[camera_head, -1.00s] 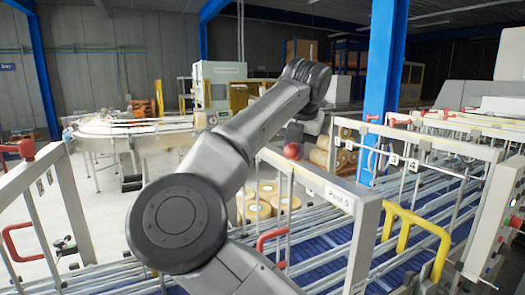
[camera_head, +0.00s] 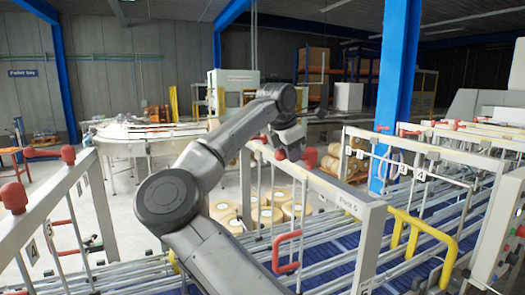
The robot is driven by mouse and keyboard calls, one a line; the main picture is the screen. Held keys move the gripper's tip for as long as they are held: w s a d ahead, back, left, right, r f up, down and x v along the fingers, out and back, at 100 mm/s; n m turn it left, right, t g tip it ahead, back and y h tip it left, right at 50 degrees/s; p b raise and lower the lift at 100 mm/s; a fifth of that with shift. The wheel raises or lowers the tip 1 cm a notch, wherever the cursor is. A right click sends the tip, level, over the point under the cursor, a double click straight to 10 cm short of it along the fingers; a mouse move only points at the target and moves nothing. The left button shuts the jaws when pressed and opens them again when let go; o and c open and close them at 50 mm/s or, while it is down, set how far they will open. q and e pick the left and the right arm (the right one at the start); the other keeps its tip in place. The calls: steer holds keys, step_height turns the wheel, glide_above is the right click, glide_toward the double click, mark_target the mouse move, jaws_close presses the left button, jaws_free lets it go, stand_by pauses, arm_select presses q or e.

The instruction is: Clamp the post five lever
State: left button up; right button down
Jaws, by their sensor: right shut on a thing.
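My right gripper (camera_head: 292,150) is down at that end, right beside the knob, and is shut on the lever. The fingers are small and dark here, so the exact grip is hard to see. Another small red piece shows just left of the gripper, partly behind my forearm. My left gripper is not in view.
A red handle (camera_head: 287,250) and a yellow handle (camera_head: 422,240) stand near the post. Blue conveyor lanes with metal rails run beneath. Another frame with red knobs (camera_head: 68,154) stands at left. Cardboard rolls (camera_head: 270,215) sit behind the rail.

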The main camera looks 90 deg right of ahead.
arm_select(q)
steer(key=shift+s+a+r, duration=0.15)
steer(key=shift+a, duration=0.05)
arm_select(e)
steer(key=shift+w+d+f+m, duration=0.15)
steer(key=shift+w+m, duration=0.15)
steer(key=shift+w, duration=0.1)
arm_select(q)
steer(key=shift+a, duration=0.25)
arm_select(e)
steer(key=c, duration=1.3)
jaws_free()
steer(key=shift+w, duration=0.1)
steer(key=shift+c, duration=0.2)
steer(key=shift+o, duration=1.4)
steer(key=shift+w+f, duration=0.1)
